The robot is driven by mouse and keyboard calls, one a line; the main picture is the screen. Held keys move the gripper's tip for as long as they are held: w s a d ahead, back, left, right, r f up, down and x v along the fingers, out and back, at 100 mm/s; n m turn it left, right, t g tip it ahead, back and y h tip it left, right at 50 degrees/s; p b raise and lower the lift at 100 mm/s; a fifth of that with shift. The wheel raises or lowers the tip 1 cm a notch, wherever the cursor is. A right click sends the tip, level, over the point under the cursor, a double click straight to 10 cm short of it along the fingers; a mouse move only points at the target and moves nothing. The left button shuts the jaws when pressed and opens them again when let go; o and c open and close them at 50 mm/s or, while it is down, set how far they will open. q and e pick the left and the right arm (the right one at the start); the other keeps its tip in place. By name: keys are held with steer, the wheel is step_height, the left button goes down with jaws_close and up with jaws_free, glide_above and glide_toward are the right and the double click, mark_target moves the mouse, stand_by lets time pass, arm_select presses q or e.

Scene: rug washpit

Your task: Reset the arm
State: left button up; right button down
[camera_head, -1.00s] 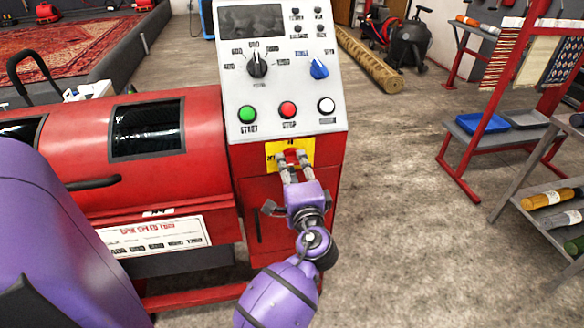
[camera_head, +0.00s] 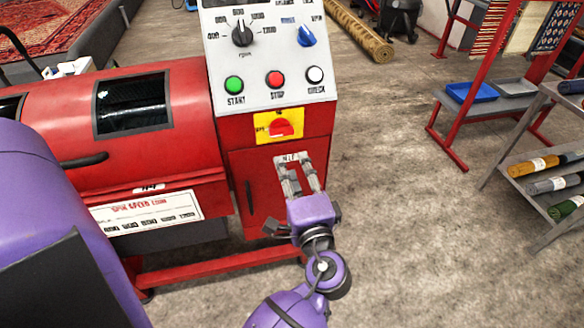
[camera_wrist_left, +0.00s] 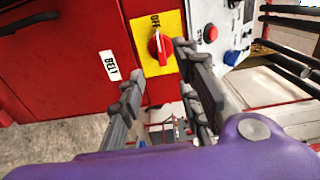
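My left gripper (camera_head: 294,162) is in front of the red machine's control column, below the yellow-backed red rotary switch (camera_head: 280,128). Its two grey fingers are parallel and apart, with nothing between them. In the left wrist view, my left gripper (camera_wrist_left: 160,75) also shows open, and the switch (camera_wrist_left: 160,46) is clear beyond the fingertips. The switch's handle appears to line up with the OFF label. The gripper looks apart from the switch. My right gripper is not in view.
The red machine (camera_head: 160,170) with its sloped control panel (camera_head: 265,60) fills the left and middle. A bench with a blue tray (camera_head: 472,92) and a grey shelf with rolled rugs (camera_head: 530,165) stand at right. The concrete floor (camera_head: 400,190) between is open.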

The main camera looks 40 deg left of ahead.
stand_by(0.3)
